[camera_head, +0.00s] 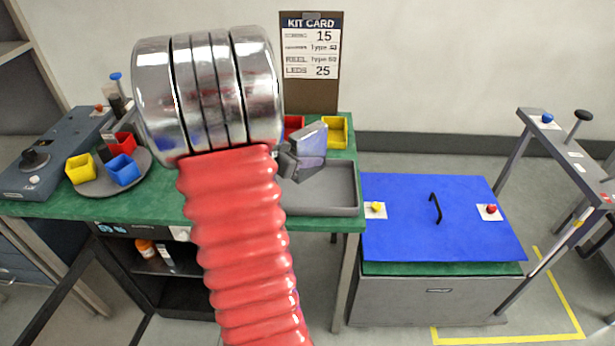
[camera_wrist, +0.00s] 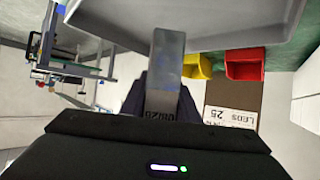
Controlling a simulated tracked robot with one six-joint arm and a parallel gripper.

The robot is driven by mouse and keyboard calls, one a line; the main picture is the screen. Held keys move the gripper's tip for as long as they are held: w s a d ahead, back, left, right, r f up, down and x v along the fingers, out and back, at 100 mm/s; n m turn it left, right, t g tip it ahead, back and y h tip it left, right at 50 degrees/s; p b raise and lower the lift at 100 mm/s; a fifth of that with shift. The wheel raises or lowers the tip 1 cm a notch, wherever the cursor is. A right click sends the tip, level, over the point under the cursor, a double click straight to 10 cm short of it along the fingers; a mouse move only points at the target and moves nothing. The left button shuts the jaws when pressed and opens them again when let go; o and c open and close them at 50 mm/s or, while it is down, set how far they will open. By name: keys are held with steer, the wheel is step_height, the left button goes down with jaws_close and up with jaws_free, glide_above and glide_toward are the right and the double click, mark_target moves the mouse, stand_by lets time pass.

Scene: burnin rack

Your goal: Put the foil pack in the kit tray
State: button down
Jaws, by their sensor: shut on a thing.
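The foil pack (camera_head: 312,142) is a flat silvery packet, held tilted in my gripper (camera_head: 288,162). In the wrist view the foil pack (camera_wrist: 167,65) stands out between my two dark fingers (camera_wrist: 160,100), which are shut on it. The kit tray (camera_head: 318,211) is a shallow grey tray at the right end of the green bench. In the head view the pack shows over the tray's back edge. In the wrist view the kit tray (camera_wrist: 215,30) fills the top, behind the pack's tip. My red arm hides the tray's left side. I cannot tell the pack's height above it.
Behind the tray are a yellow bin (camera_head: 335,133) and a red bin (camera_head: 293,124), below the kit card board (camera_head: 311,60). A turntable (camera_head: 103,181) with several coloured bins is at left. A blue-topped cabinet (camera_head: 440,225) stands right of the green bench (camera_head: 165,212).

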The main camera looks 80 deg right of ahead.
mark_target(305, 174)
steer(key=shift+f, duration=1.05)
steer(key=shift+f, duration=1.9)
steer(key=shift+f, duration=0.1)
steer(key=c, duration=1.4)
jaws_free()
steer(key=shift+o, duration=0.2)
steer(key=shift+w+a+r, duration=0.35)
steer(key=shift+a+r, duration=0.05)
steer(key=v, duration=1)
steer(key=shift+a+r, duration=0.15)
steer(key=shift+a, duration=0.25)
